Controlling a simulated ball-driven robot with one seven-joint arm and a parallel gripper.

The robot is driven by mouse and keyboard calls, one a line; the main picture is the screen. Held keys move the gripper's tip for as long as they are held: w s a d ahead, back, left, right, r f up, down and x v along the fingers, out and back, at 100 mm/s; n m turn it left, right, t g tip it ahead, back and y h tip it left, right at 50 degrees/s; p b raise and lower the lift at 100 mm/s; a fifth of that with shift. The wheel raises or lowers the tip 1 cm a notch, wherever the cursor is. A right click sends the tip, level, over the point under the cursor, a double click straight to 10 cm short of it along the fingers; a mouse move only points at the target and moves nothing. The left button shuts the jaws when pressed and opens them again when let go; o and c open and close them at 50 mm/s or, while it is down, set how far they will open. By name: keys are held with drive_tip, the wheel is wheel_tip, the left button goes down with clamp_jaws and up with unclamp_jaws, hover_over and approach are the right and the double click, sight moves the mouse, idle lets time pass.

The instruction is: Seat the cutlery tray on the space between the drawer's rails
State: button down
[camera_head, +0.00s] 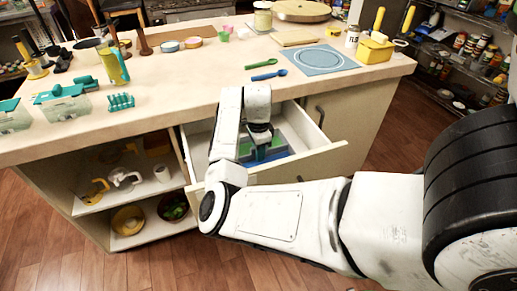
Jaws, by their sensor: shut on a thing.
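The drawer (318,158) is pulled out below the counter, with white walls. The cutlery tray (286,146) is inside the drawer area; grey, blue and green parts of it show around my gripper. My gripper (258,141) is over the tray, shut on it, with its fingers mostly hidden by my wrist. I cannot tell whether the tray touches the drawer floor. The rails are hidden by my arm and the tray.
On the counter (205,75) above lie a green spoon (264,65), a blue spoon (269,75) and a blue mat (322,60). An open shelf (130,195) with cups and bowls is left of the drawer. Wooden floor is free at the lower left.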

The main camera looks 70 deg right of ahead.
drive_tip(key=shift+f+b, duration=1.05)
drive_tip(key=shift+f, duration=1.6)
drive_tip(key=shift+f, duration=0.2)
drive_tip(key=c, duration=0.9)
unclamp_jaws()
wheel_tip(320, 180, up, 11)
drive_tip(key=shift+f+p, duration=0.1)
drive_tip(key=shift+p, duration=0.35)
